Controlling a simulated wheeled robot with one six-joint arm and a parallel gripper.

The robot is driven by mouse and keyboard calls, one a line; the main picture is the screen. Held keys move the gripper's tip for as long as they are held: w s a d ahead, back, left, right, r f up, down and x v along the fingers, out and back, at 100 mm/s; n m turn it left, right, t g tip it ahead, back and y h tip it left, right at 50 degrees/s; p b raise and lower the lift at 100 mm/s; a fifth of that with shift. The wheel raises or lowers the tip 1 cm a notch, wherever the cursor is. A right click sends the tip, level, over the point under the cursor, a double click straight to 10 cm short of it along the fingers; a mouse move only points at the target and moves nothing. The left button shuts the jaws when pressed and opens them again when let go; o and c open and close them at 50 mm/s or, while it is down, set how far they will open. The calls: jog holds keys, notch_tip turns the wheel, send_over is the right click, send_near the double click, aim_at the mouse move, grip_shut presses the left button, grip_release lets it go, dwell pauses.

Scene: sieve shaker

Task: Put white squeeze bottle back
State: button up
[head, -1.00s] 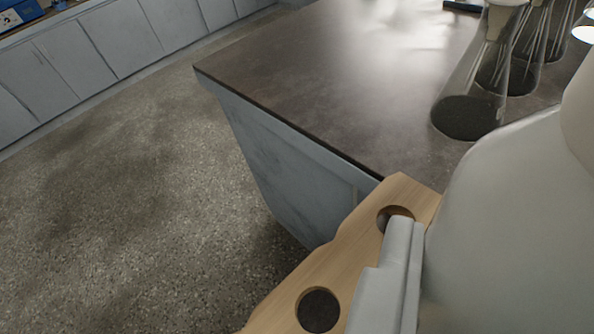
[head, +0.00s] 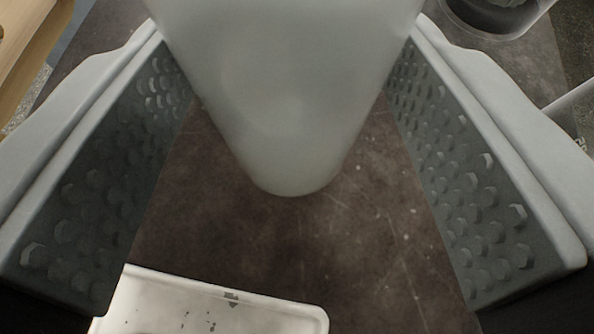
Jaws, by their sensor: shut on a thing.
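The white squeeze bottle (head: 285,120) fills the top middle of the head view. It is a smooth, pale, tapering body, cut off by the top edge. My gripper (head: 290,45) has one grey dimpled pad on each side of the bottle, and it is shut on the bottle near the far ends of the pads. The dark stone-like bench top (head: 300,255) shows below the bottle. I cannot tell from this view how far the bottle is above the bench, or whether they touch.
A white, speckled tray-like thing (head: 215,305) lies at the bottom left, partly cut off. A piece of light wood (head: 35,40) shows in the top left corner. A clear round vessel (head: 510,22) stands at the top right. The bench between is bare.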

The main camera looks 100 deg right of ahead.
aim_at(291, 177)
jog(key=shift+f, duration=2.15)
jog(key=o, duration=0.6)
jog(key=shift+f, duration=0.15)
jog(key=shift+a+r, duration=0.1)
jog(key=shift+r, duration=0.1)
jog(key=s+v, duration=0.1)
jog(key=v, duration=1)
jog(key=shift+w+a+r, duration=0.2)
jog(key=shift+w+a, duration=0.1)
jog(key=shift+w, duration=0.2)
